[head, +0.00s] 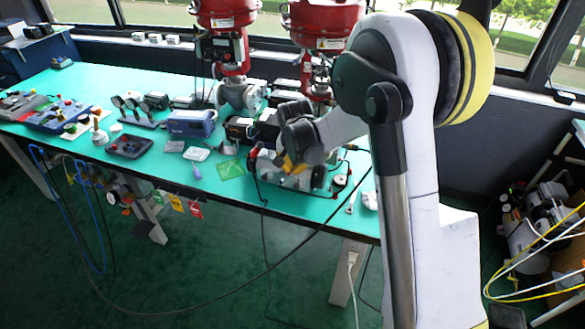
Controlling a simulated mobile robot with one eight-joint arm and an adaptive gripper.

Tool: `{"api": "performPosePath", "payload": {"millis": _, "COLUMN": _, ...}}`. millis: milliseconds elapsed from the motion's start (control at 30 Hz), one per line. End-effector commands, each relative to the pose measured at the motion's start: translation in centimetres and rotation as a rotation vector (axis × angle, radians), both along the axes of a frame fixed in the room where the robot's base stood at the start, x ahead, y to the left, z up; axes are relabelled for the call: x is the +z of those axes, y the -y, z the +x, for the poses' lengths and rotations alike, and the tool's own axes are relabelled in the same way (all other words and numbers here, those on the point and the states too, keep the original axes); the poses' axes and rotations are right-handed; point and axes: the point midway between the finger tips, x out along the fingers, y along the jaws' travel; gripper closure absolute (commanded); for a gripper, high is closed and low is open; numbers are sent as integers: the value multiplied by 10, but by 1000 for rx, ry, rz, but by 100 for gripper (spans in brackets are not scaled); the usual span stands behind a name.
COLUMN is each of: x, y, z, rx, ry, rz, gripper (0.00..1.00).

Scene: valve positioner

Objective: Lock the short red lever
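My gripper (293,164) reaches down from the right to the front edge of the green table, over a clear-sided device (305,181) that looks like the valve positioner. Its yellow-orange fingertips are at or just above the top of this device. I cannot tell whether they touch it, or whether they are open or shut. A small red spot (253,153) shows at the device's upper left, left of the fingertips. I cannot make out the short red lever for certain. My gripper and wrist hide part of the device.
The green table (75,80) carries many instruments. Two large red valve actuators (226,14) stand behind the device. A blue box (191,123) and a dark tray (129,146) lie to the left. A black cable (265,235) hangs from the table's front. A shelf with equipment stands at far right.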

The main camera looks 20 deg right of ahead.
Motion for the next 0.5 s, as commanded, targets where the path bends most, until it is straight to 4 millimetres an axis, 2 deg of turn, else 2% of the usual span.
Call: {"api": "performPosePath", "payload": {"millis": 500, "x": -4, "y": 3, "z": -2, "rx": 0, "ry": 52, "rz": 70, "gripper": 100}}
